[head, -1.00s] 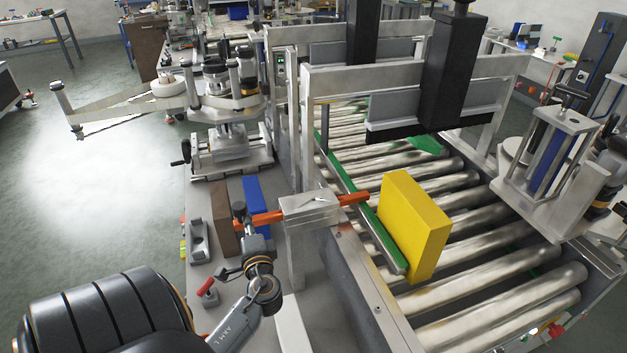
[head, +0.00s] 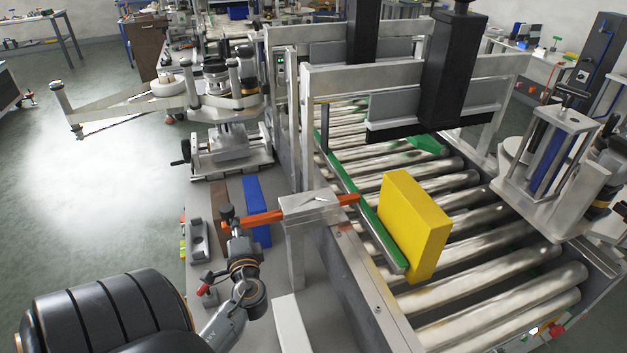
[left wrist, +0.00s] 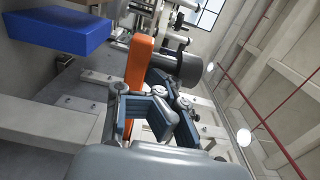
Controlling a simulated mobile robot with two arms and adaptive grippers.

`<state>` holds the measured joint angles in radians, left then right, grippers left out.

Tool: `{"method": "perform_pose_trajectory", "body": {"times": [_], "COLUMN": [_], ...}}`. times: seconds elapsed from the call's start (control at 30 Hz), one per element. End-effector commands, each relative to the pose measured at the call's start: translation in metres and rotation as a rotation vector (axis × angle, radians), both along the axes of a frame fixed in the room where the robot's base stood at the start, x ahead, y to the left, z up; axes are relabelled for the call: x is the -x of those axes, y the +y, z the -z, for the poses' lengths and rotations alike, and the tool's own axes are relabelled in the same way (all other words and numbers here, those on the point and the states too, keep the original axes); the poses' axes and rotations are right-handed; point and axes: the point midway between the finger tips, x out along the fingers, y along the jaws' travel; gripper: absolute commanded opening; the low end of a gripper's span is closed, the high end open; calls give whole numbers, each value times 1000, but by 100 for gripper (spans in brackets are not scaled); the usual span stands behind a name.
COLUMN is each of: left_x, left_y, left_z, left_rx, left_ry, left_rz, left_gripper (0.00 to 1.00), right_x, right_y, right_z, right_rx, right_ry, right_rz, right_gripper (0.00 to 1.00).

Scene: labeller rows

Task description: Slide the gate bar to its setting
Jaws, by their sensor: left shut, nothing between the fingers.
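The gate bar is an orange bar (head: 262,217) running through a silver block (head: 310,206) on a post. A dark knob (head: 227,212) is at its left end, and its right end reaches the green rail (head: 370,222) over the rollers. My left gripper (head: 236,238) is shut and empty, close by the knob end; contact with the bar cannot be told. In the left wrist view the shut fingers (left wrist: 150,115) are near the orange bar (left wrist: 137,65) and a dark cylinder. My right gripper is not in view.
A yellow box (head: 413,225) stands on the rollers (head: 500,255) beside the green rail. A blue block (head: 256,208), a brown block (head: 220,198) and a grey bracket (head: 198,240) lie left of the post. The black press column (head: 453,70) and its frame stand behind.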

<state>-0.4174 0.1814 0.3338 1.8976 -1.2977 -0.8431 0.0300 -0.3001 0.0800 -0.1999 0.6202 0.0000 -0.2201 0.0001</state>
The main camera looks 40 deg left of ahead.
Motion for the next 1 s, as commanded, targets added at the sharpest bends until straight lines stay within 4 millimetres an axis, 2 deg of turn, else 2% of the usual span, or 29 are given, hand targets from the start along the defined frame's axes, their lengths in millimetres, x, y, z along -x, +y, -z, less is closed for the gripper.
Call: {"method": "perform_pose_trajectory", "body": {"times": [0.5, 0.77, 1.0], "left_x": [12, 12, 11], "left_y": [6, 7, 7], "left_z": [1, -1, -2], "left_rx": [1, -3, -4], "left_ry": [2, -1, -2], "left_rz": [-1, -2, -1], "left_gripper": [0, 50, 50], "right_x": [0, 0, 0], "right_y": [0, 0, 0], "right_z": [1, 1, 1], "right_rx": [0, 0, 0], "right_ry": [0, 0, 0], "right_rz": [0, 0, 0], "right_gripper": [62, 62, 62]}}
